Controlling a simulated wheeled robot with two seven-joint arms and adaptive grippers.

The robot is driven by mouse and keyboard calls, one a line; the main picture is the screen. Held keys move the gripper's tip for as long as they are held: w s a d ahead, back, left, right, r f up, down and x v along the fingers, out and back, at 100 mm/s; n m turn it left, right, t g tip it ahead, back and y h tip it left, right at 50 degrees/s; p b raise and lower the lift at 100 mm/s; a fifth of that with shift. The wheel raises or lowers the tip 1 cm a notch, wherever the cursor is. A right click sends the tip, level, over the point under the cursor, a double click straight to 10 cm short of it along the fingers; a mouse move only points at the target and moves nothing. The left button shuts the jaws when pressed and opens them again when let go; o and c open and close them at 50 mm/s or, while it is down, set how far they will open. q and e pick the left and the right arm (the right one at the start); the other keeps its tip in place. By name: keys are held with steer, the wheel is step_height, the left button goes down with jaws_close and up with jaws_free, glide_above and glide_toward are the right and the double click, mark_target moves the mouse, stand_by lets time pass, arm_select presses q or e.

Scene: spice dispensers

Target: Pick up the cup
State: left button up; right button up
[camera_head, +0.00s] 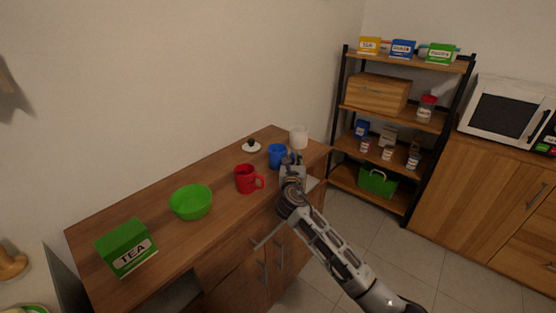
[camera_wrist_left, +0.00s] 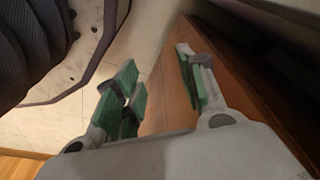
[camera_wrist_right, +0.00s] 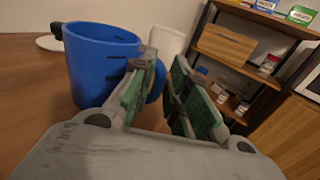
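A blue mug (camera_head: 277,156) stands upright on the wooden counter, with a red mug (camera_head: 246,179) to its left and a white cup (camera_head: 298,137) behind it. My right gripper (camera_head: 291,163) is at the right side of the blue mug. In the right wrist view the blue mug (camera_wrist_right: 92,66) is large, and its handle (camera_wrist_right: 157,82) shows between the open fingers (camera_wrist_right: 163,95). The left finger covers part of the mug; whether it touches cannot be told. My left gripper (camera_wrist_left: 157,88) is open and empty, seen only in the left wrist view.
A green bowl (camera_head: 191,202), a green tea box (camera_head: 127,247) and a small white lid with a dark knob (camera_head: 251,146) are on the counter (camera_head: 160,205). A shelf rack (camera_head: 398,104) and a microwave (camera_head: 507,108) stand at the right. Tiled floor is free between.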

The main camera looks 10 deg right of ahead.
steer(key=shift+w+d, duration=0.1)
steer(key=shift+w, duration=0.3)
jaws_close()
